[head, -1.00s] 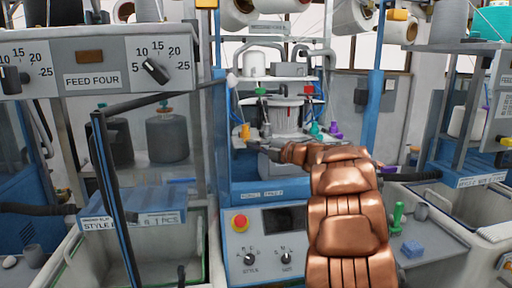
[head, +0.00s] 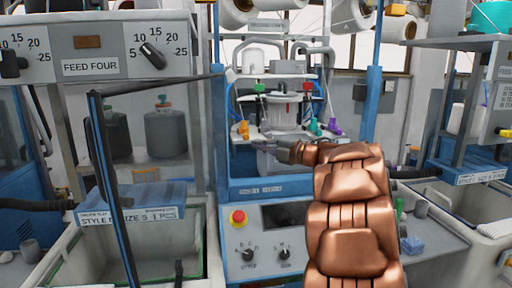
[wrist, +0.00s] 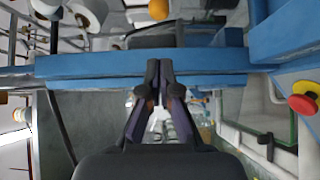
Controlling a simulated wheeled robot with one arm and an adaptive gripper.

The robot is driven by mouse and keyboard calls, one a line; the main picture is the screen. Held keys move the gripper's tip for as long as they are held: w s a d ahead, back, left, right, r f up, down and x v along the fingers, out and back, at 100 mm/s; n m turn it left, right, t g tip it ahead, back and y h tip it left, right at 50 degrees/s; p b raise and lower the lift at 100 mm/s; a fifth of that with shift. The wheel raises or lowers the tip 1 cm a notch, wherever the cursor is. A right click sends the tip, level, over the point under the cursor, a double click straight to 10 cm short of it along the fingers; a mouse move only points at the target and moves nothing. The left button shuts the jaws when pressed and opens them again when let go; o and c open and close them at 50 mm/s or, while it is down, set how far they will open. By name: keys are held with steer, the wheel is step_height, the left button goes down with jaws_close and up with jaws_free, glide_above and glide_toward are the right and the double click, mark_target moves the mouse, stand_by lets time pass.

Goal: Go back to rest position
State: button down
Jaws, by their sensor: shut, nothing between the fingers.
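My gripper shows in the wrist view (wrist: 158,68) with its two dark fingers closed together and nothing between them. In the head view my copper-coloured arm rises from the lower right and reaches toward the middle machine (head: 265,190). The gripper end (head: 262,150) is small there, in front of the machine's lit bay, and its fingers are hard to make out. In the wrist view a blue frame bar (wrist: 100,66) runs across behind the fingers.
The middle machine has a red button (head: 238,217) and two dials. A FEED FOUR panel (head: 90,67) and an open grey bin (head: 150,235) stand left. Another bin (head: 468,200) is at right.

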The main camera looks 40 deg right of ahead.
steer(key=b+v, duration=0.1)
steer(key=v, duration=0.7)
steer(key=shift+w+d, duration=0.15)
